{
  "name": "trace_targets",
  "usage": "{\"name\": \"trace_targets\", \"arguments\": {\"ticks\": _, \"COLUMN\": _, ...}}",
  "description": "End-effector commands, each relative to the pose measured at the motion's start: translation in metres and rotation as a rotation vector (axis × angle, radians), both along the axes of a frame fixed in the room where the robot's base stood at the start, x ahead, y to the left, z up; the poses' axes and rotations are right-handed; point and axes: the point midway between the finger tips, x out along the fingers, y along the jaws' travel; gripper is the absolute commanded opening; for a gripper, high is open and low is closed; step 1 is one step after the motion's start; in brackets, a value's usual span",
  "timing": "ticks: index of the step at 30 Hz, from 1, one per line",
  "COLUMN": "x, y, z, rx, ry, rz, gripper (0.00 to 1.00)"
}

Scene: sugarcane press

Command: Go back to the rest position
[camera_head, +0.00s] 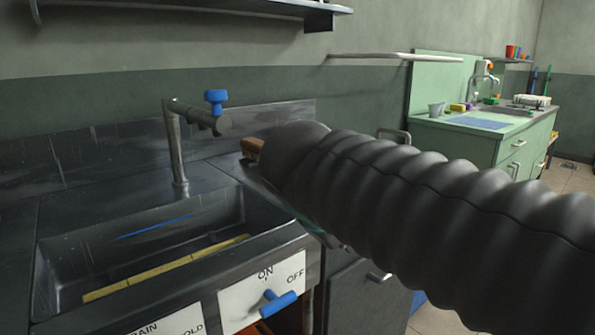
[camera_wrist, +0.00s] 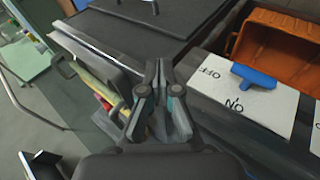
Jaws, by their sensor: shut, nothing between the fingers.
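My gripper (camera_wrist: 158,70) is shut with nothing between its fingertips in the wrist view. It hangs over the front edge of the dark counter, beside the white ON/OFF panel (camera_wrist: 258,95). In the head view my ribbed dark arm reaches in from the right and hides my gripper. The same panel (camera_head: 246,312) carries a blue handle (camera_head: 278,303) at the sink's front; the handle also shows in the wrist view (camera_wrist: 254,77).
A dark metal sink (camera_head: 60,262) with a blue-knobbed tap (camera_head: 177,145) stands at left. A shelf (camera_head: 240,8) hangs above. A green cabinet (camera_head: 470,150) stands at the back right. An orange crate (camera_wrist: 275,50) shows in the wrist view. Floor is open at right.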

Motion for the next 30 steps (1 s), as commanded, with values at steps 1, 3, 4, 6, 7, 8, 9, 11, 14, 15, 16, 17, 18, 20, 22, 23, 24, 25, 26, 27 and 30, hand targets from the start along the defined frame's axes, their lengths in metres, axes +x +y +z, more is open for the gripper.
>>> {"name": "trace_targets", "arguments": {"ticks": 1, "x": -0.012, "y": -0.019, "z": -0.016, "rx": 0.057, "ry": 0.018, "rz": -0.047, "gripper": 0.00}}
{"name": "trace_targets", "arguments": {"ticks": 3, "x": -0.028, "y": -0.036, "z": -0.038, "rx": 0.142, "ry": 0.040, "rz": -0.103, "gripper": 0.00}}
{"name": "trace_targets", "arguments": {"ticks": 4, "x": -0.035, "y": -0.042, "z": -0.048, "rx": 0.179, "ry": 0.047, "rz": -0.129, "gripper": 0.00}}
{"name": "trace_targets", "arguments": {"ticks": 6, "x": -0.052, "y": -0.055, "z": -0.069, "rx": 0.268, "ry": 0.056, "rz": -0.191, "gripper": 0.00}}
{"name": "trace_targets", "arguments": {"ticks": 7, "x": -0.059, "y": -0.059, "z": -0.078, "rx": 0.306, "ry": 0.059, "rz": -0.219, "gripper": 0.00}}
{"name": "trace_targets", "arguments": {"ticks": 8, "x": -0.066, "y": -0.063, "z": -0.087, "rx": 0.345, "ry": 0.059, "rz": -0.247, "gripper": 0.00}}
{"name": "trace_targets", "arguments": {"ticks": 9, "x": -0.076, "y": -0.068, "z": -0.098, "rx": 0.395, "ry": 0.057, "rz": -0.286, "gripper": 0.00}}
{"name": "trace_targets", "arguments": {"ticks": 11, "x": -0.088, "y": -0.073, "z": -0.114, "rx": 0.469, "ry": 0.050, "rz": -0.342, "gripper": 0.00}}
{"name": "trace_targets", "arguments": {"ticks": 14, "x": -0.105, "y": -0.078, "z": -0.136, "rx": 0.574, "ry": 0.033, "rz": -0.427, "gripper": 0.00}}
{"name": "trace_targets", "arguments": {"ticks": 15, "x": -0.110, "y": -0.080, "z": -0.143, "rx": 0.609, "ry": 0.025, "rz": -0.455, "gripper": 0.00}}
{"name": "trace_targets", "arguments": {"ticks": 16, "x": -0.114, "y": -0.080, "z": -0.147, "rx": 0.631, "ry": 0.019, "rz": -0.473, "gripper": 0.00}}
{"name": "trace_targets", "arguments": {"ticks": 17, "x": -0.116, "y": -0.081, "z": -0.151, "rx": 0.651, "ry": 0.013, "rz": -0.490, "gripper": 0.00}}
{"name": "trace_targets", "arguments": {"ticks": 18, "x": -0.119, "y": -0.081, "z": -0.155, "rx": 0.674, "ry": 0.007, "rz": -0.508, "gripper": 0.00}}
{"name": "trace_targets", "arguments": {"ticks": 20, "x": -0.122, "y": -0.082, "z": -0.159, "rx": 0.696, "ry": -0.001, "rz": -0.527, "gripper": 0.00}}
{"name": "trace_targets", "arguments": {"ticks": 22, "x": -0.124, "y": -0.083, "z": -0.162, "rx": 0.710, "ry": -0.005, "rz": -0.539, "gripper": 0.00}}
{"name": "trace_targets", "arguments": {"ticks": 23, "x": -0.124, "y": -0.083, "z": -0.163, "rx": 0.713, "ry": -0.006, "rz": -0.541, "gripper": 0.00}}
{"name": "trace_targets", "arguments": {"ticks": 24, "x": -0.124, "y": -0.082, "z": -0.163, "rx": 0.715, "ry": -0.006, "rz": -0.542, "gripper": 0.00}}
{"name": "trace_targets", "arguments": {"ticks": 25, "x": -0.124, "y": -0.082, "z": -0.163, "rx": 0.717, "ry": -0.006, "rz": -0.543, "gripper": 0.00}}
{"name": "trace_targets", "arguments": {"ticks": 26, "x": -0.124, "y": -0.082, "z": -0.163, "rx": 0.716, "ry": -0.006, "rz": -0.542, "gripper": 0.00}}
{"name": "trace_targets", "arguments": {"ticks": 27, "x": -0.124, "y": -0.082, "z": -0.163, "rx": 0.716, "ry": -0.005, "rz": -0.541, "gripper": 0.00}}
{"name": "trace_targets", "arguments": {"ticks": 30, "x": -0.124, "y": -0.082, "z": -0.163, "rx": 0.714, "ry": -0.006, "rz": -0.541, "gripper": 0.00}}
